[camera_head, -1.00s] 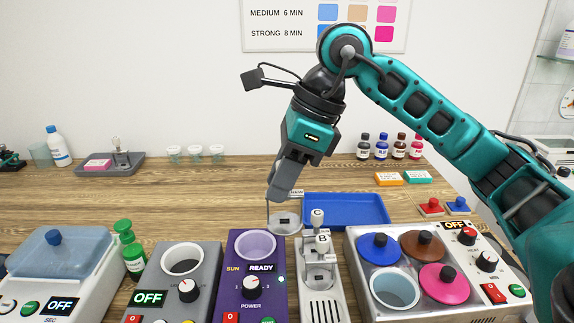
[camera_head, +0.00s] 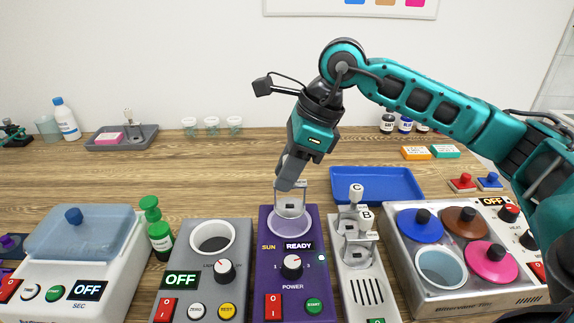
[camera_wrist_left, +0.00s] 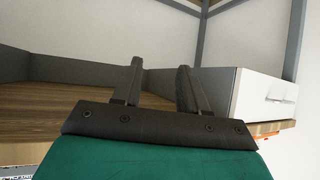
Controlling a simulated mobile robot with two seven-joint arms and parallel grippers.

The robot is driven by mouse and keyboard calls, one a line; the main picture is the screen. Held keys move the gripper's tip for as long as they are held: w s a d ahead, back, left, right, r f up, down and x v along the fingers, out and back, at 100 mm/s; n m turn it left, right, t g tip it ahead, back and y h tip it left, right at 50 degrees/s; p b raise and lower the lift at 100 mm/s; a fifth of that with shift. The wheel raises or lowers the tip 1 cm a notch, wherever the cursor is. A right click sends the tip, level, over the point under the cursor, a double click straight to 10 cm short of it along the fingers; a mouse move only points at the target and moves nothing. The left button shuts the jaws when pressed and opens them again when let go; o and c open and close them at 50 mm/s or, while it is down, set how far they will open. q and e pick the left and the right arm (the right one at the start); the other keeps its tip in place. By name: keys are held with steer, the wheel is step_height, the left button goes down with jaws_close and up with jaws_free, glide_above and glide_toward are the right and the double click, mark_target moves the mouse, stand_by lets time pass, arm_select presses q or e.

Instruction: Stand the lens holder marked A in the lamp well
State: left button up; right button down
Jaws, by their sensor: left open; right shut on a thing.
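My right gripper (camera_head: 288,183) is shut on the top of a clear lens holder (camera_head: 291,206) with a small dark centre. The holder is upright, and its lower end overlaps the lamp well (camera_head: 289,228), the round pale opening in the purple unit. I cannot tell whether it touches the well's floor. Its letter is mostly hidden by the fingers and unreadable. Lens holder C (camera_head: 356,191) and lens holder B (camera_head: 366,217) stand in the grey rack (camera_head: 368,292) to the right. My left gripper (camera_wrist_left: 160,66) is open and empty in the left wrist view.
The purple unit (camera_head: 268,262) reads READY. A grey unit (camera_head: 181,262) reading OFF stands to its left, and a bath with coloured lids (camera_head: 420,226) to the right. A blue tray (camera_head: 377,183) lies behind the rack. The wood table behind the units is mostly clear.

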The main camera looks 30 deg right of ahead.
mark_target(288, 207)
step_height(288, 207, down, 4)
steer(key=b, duration=0.3)
steer(key=shift+f+b, duration=0.75)
steer(key=shift+f, duration=0.1)
steer(key=shift+f+b, duration=0.6)
steer(key=shift+f, duration=0.35)
steer(key=shift+f+b, duration=0.1)
steer(key=shift+b, duration=0.2)
steer(key=shift+f+b, duration=0.3)
steer(key=c, duration=0.5)
jaws_free()
